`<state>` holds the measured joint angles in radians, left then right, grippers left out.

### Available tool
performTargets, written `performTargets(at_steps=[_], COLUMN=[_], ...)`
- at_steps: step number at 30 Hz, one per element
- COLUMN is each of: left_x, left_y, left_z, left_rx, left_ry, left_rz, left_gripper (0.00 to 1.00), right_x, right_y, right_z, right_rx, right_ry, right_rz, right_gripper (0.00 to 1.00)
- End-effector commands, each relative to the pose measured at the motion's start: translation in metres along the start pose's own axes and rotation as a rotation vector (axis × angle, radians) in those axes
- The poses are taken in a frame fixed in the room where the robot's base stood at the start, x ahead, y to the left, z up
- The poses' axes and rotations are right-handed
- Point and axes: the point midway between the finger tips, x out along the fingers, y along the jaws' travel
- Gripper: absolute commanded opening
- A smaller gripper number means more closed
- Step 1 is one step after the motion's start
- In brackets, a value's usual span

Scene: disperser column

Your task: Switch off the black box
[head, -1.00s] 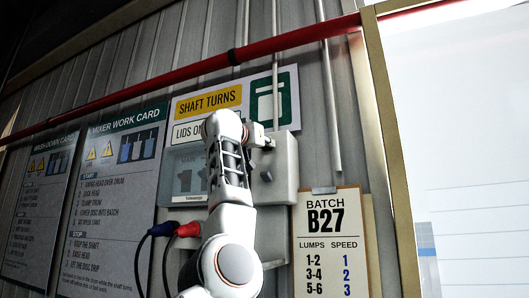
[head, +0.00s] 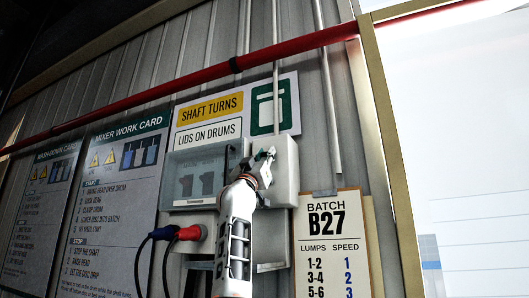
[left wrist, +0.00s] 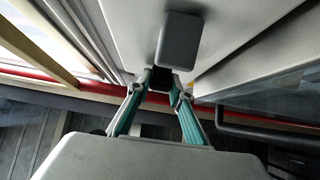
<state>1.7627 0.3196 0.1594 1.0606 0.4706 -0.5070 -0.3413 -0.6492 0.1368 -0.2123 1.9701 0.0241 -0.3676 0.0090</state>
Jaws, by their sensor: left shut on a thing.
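A pale grey wall box (head: 287,180) with a clear-fronted window (head: 190,178) hangs below the sign in the head view. My left gripper (head: 266,158) is in front of its upper right part and partly covers it. In the left wrist view, the fingers of my left gripper (left wrist: 160,84) are closed around a small black block (left wrist: 160,77) on the pale surface. A dark grey rounded knob (left wrist: 178,40) projects close by, apart from the fingers. I cannot tell the block's exact setting. My right gripper is not in view.
Red and blue plugs (head: 188,233) with cables sit left of my left arm. A batch clipboard (head: 328,225) hangs to the right. A red pipe (head: 190,78) crosses the wall above. Work cards (head: 115,200) hang at the left.

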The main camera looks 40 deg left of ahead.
Motion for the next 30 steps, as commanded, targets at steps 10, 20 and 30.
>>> performTargets(at_steps=[10,20,30], left_x=[-0.0003,-0.0002,-0.0032], left_y=[0.0006,0.0003,0.0001], left_z=[0.001,0.0007,0.0007], left_rx=[0.0,0.0,-0.001], left_ry=[0.016,0.015,0.016], left_rz=[0.001,0.0,0.0], left_gripper=[0.0,0.38,0.38], right_x=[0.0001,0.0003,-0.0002], right_y=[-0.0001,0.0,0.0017], right_z=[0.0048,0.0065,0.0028], right_rx=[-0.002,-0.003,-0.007], right_ry=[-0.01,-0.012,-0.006], right_rz=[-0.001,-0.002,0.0], right_gripper=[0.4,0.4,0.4])
